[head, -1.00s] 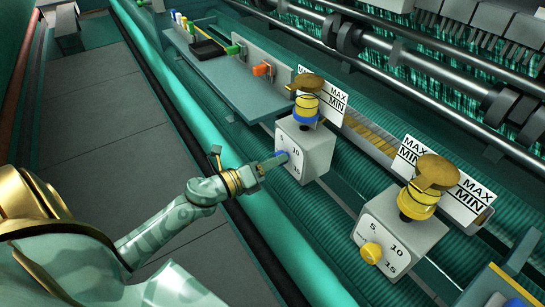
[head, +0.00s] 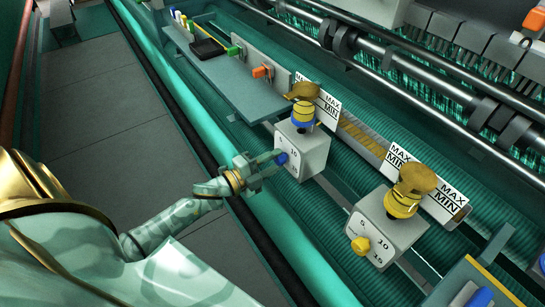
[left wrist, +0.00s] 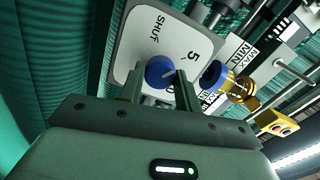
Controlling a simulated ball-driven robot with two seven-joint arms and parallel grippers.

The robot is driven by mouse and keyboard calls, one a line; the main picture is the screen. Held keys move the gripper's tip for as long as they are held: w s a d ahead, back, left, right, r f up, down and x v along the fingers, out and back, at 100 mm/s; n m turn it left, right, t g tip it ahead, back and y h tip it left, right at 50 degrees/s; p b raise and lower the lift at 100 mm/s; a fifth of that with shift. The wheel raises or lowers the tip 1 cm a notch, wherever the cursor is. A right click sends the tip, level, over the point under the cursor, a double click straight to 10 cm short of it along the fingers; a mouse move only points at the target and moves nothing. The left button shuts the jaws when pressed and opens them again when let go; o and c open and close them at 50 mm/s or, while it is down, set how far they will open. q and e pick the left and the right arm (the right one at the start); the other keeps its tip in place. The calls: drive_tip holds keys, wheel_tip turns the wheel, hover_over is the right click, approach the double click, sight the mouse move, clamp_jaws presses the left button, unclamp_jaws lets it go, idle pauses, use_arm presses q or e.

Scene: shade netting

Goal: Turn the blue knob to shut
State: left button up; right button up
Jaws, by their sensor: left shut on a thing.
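The blue knob (head: 281,158) sits on the front face of a light grey box (head: 306,153) with a dial. It also shows in the left wrist view (left wrist: 160,72), with a pale mark on it. My left gripper (head: 272,164) is shut on the knob, one finger on each side. In the left wrist view, the dial plate (left wrist: 135,45) reads "SHUT" and "5"; another number is partly hidden by a finger. The mark appears to point towards the 5-to-10 side, away from "SHUT". My right gripper is not in view.
A second box (head: 385,235) with a yellow knob (head: 360,245) stands to the right. Yellow-topped posts and MAX/MIN plates rise behind both. A teal shelf (head: 235,92) with a black tray and coloured clips is at the upper left. Grey floor lies left of the rail.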

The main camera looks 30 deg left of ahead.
use_arm(q)
drive_tip(key=n+p, duration=0.3)
drive_tip(key=n, duration=0.3)
drive_tip(key=shift+r+n, duration=0.1)
drive_tip(key=shift+n, duration=0.2)
drive_tip(key=n+p, duration=0.1)
drive_tip(key=n, duration=0.1)
drive_tip(key=shift+n+p, duration=0.9)
drive_tip(key=shift+n, duration=1.1)
drive_tip(key=shift+f, duration=0.2)
drive_tip(key=o, duration=1)
drive_tip(key=shift+c, duration=0.2)
drive_tip(key=shift+r, duration=0.1)
drive_tip(key=shift+s+a, duration=0.1)
